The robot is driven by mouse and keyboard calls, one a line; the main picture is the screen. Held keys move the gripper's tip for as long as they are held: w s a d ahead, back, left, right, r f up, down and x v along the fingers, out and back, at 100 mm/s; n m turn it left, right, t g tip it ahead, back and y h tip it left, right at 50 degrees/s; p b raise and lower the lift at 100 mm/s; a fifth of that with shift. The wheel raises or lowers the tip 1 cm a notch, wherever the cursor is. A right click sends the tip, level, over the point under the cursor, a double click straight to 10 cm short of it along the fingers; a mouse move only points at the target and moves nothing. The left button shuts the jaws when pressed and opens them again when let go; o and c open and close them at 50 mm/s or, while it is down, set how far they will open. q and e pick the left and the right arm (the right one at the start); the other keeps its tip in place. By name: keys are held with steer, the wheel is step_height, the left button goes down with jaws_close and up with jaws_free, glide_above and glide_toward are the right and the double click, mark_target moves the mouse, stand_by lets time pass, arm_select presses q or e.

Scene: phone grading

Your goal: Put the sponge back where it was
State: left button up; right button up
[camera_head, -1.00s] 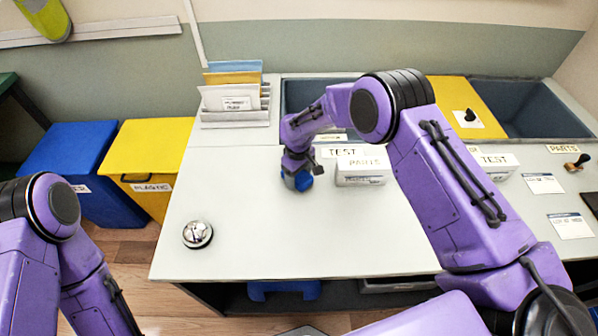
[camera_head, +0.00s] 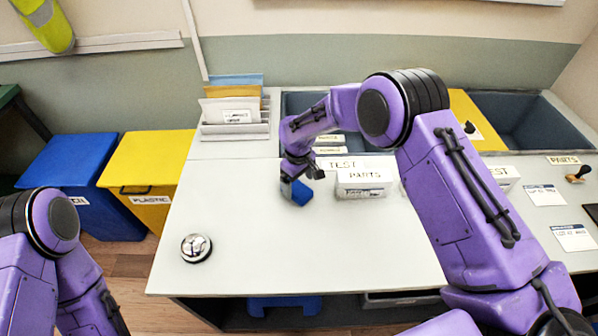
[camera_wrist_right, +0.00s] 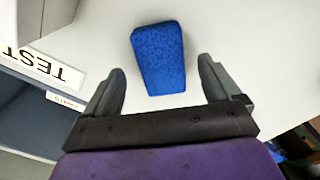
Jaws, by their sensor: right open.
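A silver bell (camera_head: 196,248) sits at the table's front left. A file rack (camera_head: 235,131) and a sunken bin with a TEST label (camera_head: 343,163) are behind. The front middle of the table is clear.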

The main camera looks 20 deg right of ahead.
mark_target(298, 189)
step_height(298, 189, up, 8)
steer(key=b, duration=0.1)
steer(key=shift+r, duration=0.2)
